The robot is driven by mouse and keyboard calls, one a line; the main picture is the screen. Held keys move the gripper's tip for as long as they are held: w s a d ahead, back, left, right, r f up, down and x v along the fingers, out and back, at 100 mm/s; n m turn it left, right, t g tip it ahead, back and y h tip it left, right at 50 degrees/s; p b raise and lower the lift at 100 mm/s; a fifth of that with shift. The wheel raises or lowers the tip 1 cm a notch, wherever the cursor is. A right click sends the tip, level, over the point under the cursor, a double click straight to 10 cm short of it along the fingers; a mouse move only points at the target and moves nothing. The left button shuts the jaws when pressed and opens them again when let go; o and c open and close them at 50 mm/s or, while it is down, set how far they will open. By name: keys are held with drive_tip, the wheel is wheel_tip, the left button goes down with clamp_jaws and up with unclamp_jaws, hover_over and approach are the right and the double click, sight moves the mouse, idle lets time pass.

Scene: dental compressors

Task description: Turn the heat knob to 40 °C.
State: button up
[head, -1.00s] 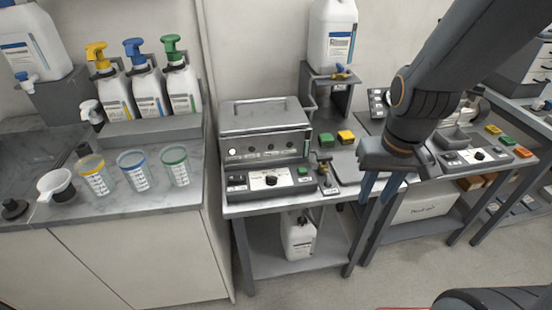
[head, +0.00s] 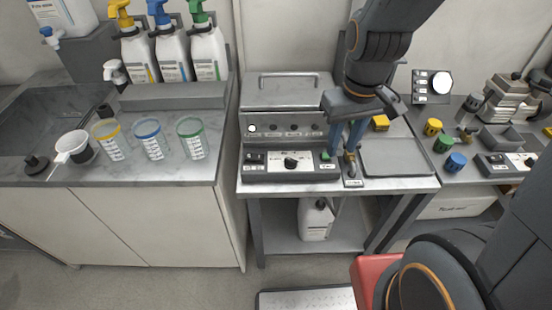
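A grey bench-top unit (head: 283,108) with a lid handle stands on the small metal table left of my arm. Its front control panel (head: 262,175) carries a black knob (head: 291,162) on a white dial plate, likely the heat knob. The scale and pointer are too small to read. A rocker switch (head: 255,158) sits left of the knob and a green button (head: 325,156) to its right. My gripper (head: 345,149) points down right of the knob, apart from it, over the panel's right end. Its two blue fingers are spread and nothing shows between them.
A grey tray (head: 396,157) lies to the right. Another panel with a knob (head: 530,161) is on the right-hand table. Several tinted cups and pump bottles stand on the left counter (head: 130,172).

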sight(291, 160)
drive_tip(key=w+a+f+n, duration=0.1)
drive_tip(key=w+a+n, duration=0.1)
drive_tip(key=a+n, duration=0.1)
drive_tip(key=w+a+f+n, duration=0.1)
drive_tip(key=w+a+n, duration=0.1)
drive_tip(key=a+n, duration=0.1)
drive_tip(key=w+a+n+g+b, duration=0.1)
drive_tip(key=w+a+n, duration=0.1)
drive_tip(key=a+n, duration=0.1)
drive_tip(key=shift+w+a+f, duration=0.2)
drive_tip(key=shift+a+f, duration=0.2)
drive_tip(key=shift+a, duration=0.3)
drive_tip(key=shift+a+f, duration=0.1)
drive_tip(key=shift+f, duration=0.2)
drive_tip(key=shift+f+p, duration=0.55)
drive_tip(key=shift+f, duration=2.9)
clamp_jaws()
